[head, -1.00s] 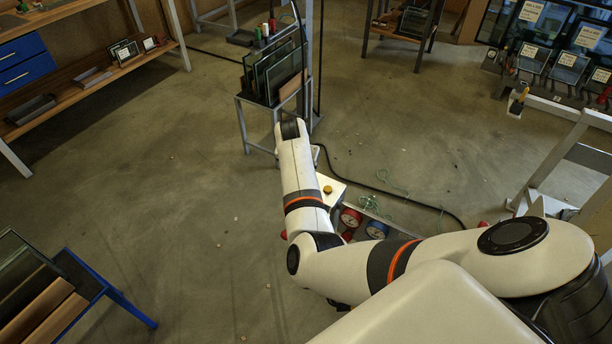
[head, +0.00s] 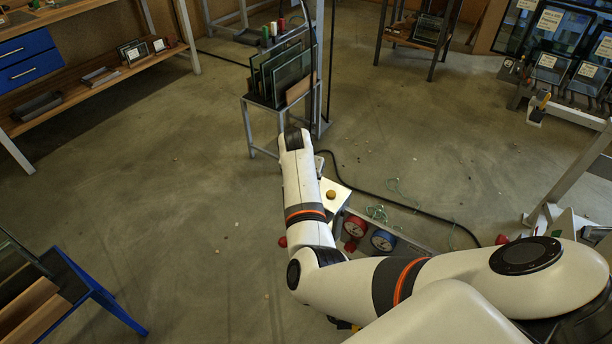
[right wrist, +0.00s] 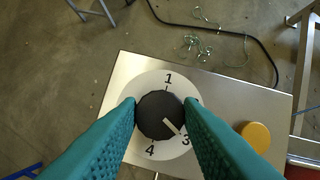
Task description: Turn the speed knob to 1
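The speed knob (right wrist: 158,114) is a round black knob on a white dial (right wrist: 168,82) with the figures 1, 3 and 4 showing; the 2 is hidden behind a finger. Its pale pointer mark points to the lower right, at the 3. The 1 is at the top of the dial. My right gripper (right wrist: 160,112) has its teal fingers on both sides of the knob, seemingly touching it. In the head view my right arm hides the gripper and knob. My left gripper is not in view.
A yellow button (right wrist: 256,135) sits right of the dial on the metal panel (right wrist: 225,98); it also shows in the head view (head: 331,194). Red and blue gauges (head: 384,240) are beside the arm. A glass rack (head: 285,75) stands behind. A black cable (head: 400,203) lies on the floor.

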